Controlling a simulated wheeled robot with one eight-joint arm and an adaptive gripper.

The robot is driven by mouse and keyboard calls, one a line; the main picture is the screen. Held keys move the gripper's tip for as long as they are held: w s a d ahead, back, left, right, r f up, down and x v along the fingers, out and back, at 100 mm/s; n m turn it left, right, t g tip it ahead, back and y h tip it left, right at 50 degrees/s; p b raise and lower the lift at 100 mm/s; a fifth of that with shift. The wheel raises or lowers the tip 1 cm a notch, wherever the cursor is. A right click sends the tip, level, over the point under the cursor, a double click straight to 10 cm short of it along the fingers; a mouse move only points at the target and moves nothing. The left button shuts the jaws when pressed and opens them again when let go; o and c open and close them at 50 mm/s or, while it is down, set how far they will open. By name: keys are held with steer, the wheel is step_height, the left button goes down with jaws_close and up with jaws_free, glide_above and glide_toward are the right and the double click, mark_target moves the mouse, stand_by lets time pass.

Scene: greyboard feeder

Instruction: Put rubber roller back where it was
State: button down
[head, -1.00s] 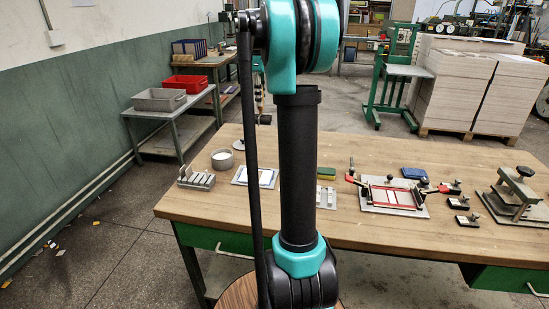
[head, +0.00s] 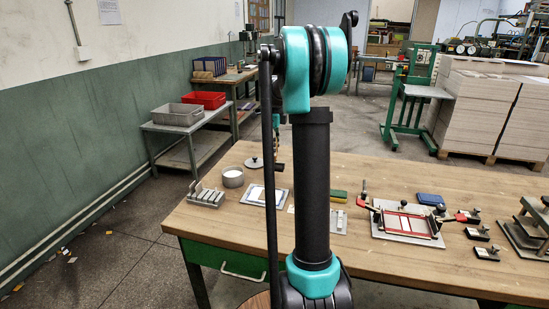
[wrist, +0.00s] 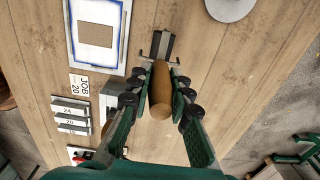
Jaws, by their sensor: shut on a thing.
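My gripper (wrist: 159,72) is shut on the rubber roller in the wrist view. Its fingers stand on either side of the tan wooden handle (wrist: 160,95). The roller's grey and dark head (wrist: 162,45) points away from me, beyond the fingertips, over the wooden table (wrist: 210,75). I cannot tell how high above the table it is. In the head view my arm hides most of the gripper and the roller.
A framed plate (wrist: 68,25) with a brown board, a JOB 20 card (wrist: 79,85) and numbered blocks (wrist: 70,115) lie left of the gripper. A round lid (wrist: 229,8) lies upper right. A white pot (head: 232,177) and slotted rack (head: 207,196) stand at the table's left end.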

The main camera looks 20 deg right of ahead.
mark_target(274, 161)
steer(key=shift+f, duration=2)
steer(key=shift+f, duration=0.15)
steer(key=c, duration=1.4)
jaws_free()
step_height(274, 161, up, 12)
steer(key=shift+r, duration=0.15)
